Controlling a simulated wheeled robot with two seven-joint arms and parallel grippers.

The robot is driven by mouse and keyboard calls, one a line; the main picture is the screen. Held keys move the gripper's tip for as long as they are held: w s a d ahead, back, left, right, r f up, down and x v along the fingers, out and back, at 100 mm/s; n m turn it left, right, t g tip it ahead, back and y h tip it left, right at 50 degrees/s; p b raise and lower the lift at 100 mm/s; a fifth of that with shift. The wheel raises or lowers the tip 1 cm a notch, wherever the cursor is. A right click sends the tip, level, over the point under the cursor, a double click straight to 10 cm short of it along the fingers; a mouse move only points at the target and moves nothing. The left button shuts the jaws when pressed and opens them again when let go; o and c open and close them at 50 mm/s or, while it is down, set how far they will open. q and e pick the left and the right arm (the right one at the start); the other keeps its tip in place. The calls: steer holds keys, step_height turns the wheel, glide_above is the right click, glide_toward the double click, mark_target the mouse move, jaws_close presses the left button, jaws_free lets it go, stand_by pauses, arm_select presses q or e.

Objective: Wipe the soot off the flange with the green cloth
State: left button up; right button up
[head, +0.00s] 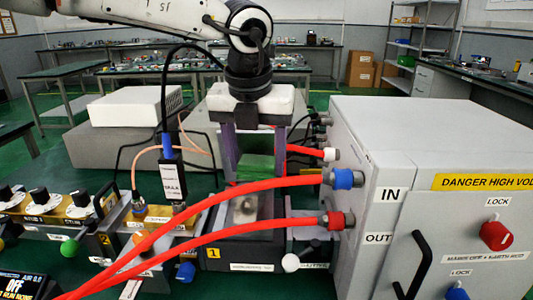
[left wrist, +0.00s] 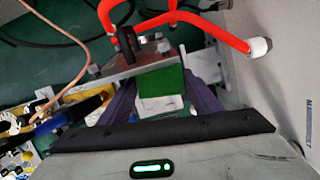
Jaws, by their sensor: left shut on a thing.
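My left gripper (head: 257,160) reaches down in the middle of the head view, its purple fingers on either side of the green cloth (head: 257,168). It is shut on the cloth, which looks like a folded block; the cloth also shows between the fingers in the left wrist view (left wrist: 161,79). The flange (head: 245,209) is a grey metal plate just below and in front of the cloth, with a dark smudge on it. The flange shows partly in the left wrist view (left wrist: 125,66). Whether the cloth touches it, I cannot tell. My right gripper is not in view.
Red hoses (head: 190,212) cross in front of the flange to a large grey cabinet (head: 375,140) close on the right. A black probe box (head: 172,180) with a cable stands left of the flange. A panel with knobs (head: 80,207) lies further left.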

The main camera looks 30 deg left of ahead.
mark_target(255, 180)
arm_select(q)
steer(key=shift+s+f+b, duration=0.45)
steer(key=shift+s+f, duration=0.05)
steer(key=shift+f, duration=0.25)
step_height(255, 180, down, 2)
steer(key=shift+f+b, duration=0.1)
steer(key=shift+b, duration=0.5)
steer(key=shift+f+b, duration=0.45)
steer(key=shift+f, duration=0.45)
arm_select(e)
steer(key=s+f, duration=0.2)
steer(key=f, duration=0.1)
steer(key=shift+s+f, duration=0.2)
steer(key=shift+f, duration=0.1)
arm_select(q)
steer(key=shift+w, duration=0.1)
steer(key=shift+f+b, duration=0.85)
steer(key=shift+b, duration=0.15)
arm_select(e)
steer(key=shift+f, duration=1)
